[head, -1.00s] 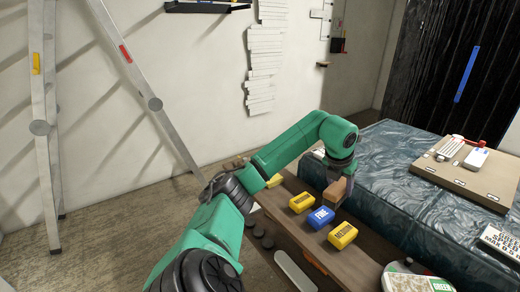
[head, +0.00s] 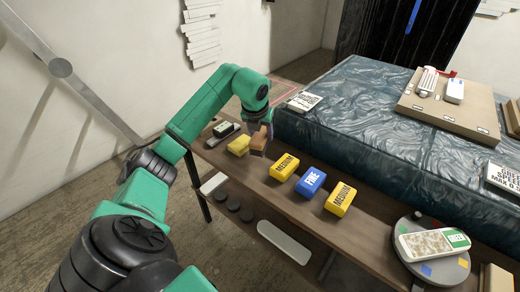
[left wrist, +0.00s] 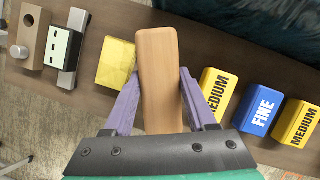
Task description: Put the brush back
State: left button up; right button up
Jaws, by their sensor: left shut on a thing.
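The brush (left wrist: 158,80) is a plain brown wooden block with rounded edges in the left wrist view; any bristles are hidden beneath it. In the head view the brush (head: 259,139) shows small at the end of my left arm. My left gripper (left wrist: 157,88) is shut on it, one purple finger on each long side. The gripper (head: 258,128) holds it over the narrow wooden bench, between a plain yellow block (head: 239,145) and a yellow MEDIUM block (head: 284,166). I cannot tell whether the brush touches the bench top. My right gripper is not in view.
The wooden bench (head: 240,172) also bears a blue FINE block (head: 311,182), another yellow MEDIUM block (head: 341,198) and a round grey turntable (head: 414,268). A dark-covered table (head: 370,115) stands behind it. Several black discs lie on the lower shelf. A ladder (head: 62,68) leans left.

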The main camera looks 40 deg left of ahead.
aim_at(259, 137)
pick_arm(q)
notch_tip(259, 137, down, 6)
jog(key=shift+r, duration=0.15)
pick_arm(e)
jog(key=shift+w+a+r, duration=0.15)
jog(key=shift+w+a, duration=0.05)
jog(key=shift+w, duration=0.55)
pick_arm(q)
jog(key=shift+d+b, duration=0.1)
jog(key=shift+b, duration=0.2)
jog(key=o, duration=1.3)
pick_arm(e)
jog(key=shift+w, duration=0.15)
pick_arm(q)
jog(key=shift+r, duration=0.2)
jog(key=p+v, duration=0.1)
jog(key=v, duration=1)
jog(key=shift+s+r, duration=0.1)
jog(key=shift+s, duration=0.05)
jog(key=shift+s+d+r, duration=0.1)
jog(key=shift+r, duration=0.1)
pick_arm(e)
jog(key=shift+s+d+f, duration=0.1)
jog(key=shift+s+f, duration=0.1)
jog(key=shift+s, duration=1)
